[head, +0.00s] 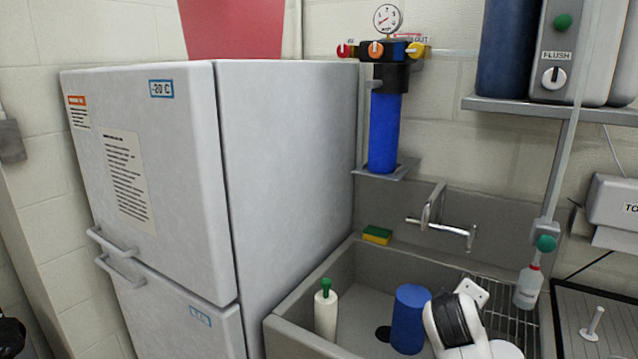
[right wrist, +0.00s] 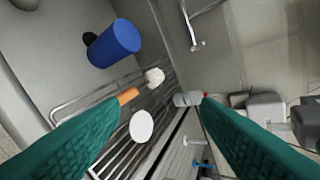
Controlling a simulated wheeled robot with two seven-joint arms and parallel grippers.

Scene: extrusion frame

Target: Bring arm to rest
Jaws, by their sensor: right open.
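My right gripper (right wrist: 163,98) shows in the right wrist view as two teal fingers spread wide apart. It is open, with nothing held between the fingers. It is above the wire rack (right wrist: 105,150) at the right side of the sink. In the head view my white and black right arm comes in from the bottom, over the right part of the sink (head: 305,295). The teal fingers are not visible there. My left gripper cannot be made out in either view.
A blue cylinder (head: 409,320) and a white bottle with a green top (head: 326,312) stand in the sink. A faucet (head: 440,222) and a sponge (head: 377,234) are behind. A tall freezer (head: 285,170) blocks the left.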

